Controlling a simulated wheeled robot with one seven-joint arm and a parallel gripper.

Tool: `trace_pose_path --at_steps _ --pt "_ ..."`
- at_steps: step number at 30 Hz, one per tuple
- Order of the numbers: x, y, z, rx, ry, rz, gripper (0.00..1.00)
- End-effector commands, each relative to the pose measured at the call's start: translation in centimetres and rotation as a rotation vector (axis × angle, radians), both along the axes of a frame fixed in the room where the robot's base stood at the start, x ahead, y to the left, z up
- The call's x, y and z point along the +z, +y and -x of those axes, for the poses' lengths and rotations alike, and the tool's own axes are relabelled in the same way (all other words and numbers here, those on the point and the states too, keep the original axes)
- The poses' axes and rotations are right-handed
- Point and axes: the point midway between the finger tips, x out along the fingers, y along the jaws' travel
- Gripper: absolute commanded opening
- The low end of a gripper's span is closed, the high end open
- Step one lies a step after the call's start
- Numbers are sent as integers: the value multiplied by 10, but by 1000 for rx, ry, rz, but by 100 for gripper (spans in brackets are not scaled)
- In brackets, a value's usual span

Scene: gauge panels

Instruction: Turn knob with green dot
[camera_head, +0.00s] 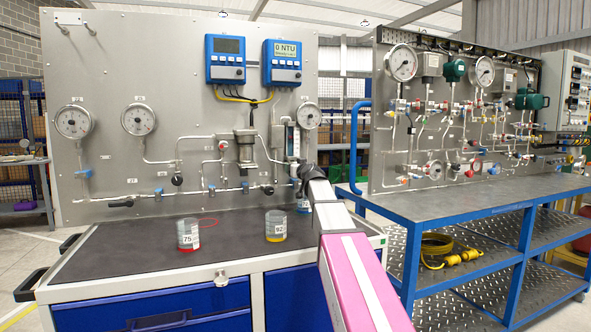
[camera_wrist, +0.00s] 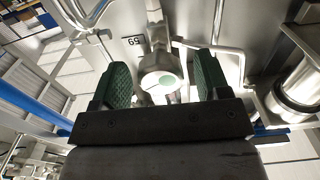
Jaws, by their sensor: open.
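The knob with the green dot (camera_wrist: 160,66) shows in the wrist view as a pale round end bearing a green spot. It is on a metal pipe fitting. My gripper (camera_wrist: 163,80) is open, with one dark green ribbed finger pad on each side of the knob. I see gaps between the knob and both pads; whether the knob lies fully at fingertip depth I cannot tell. In the head view my gripper (camera_head: 306,178) is at the right part of the left gauge panel (camera_head: 100,170), below a round gauge, and the knob is hidden there.
Metal pipes and a shiny cylinder (camera_wrist: 298,90) are close to the right finger in the wrist view. Beakers with red (camera_head: 188,238) and yellow (camera_head: 275,229) liquid stand on the dark bench top (camera_head: 130,245); another with blue liquid is partly hidden by my arm.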

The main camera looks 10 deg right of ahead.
Motion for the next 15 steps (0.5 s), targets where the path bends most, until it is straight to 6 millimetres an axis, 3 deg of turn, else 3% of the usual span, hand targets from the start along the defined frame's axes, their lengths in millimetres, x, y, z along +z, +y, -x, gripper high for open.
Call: trace_pose_path --at_steps 3,11,15 --pt "0 2 -9 0 0 0 69" --pt "0 2 -9 -1 0 0 69" --pt "0 2 -9 -1 0 0 24"
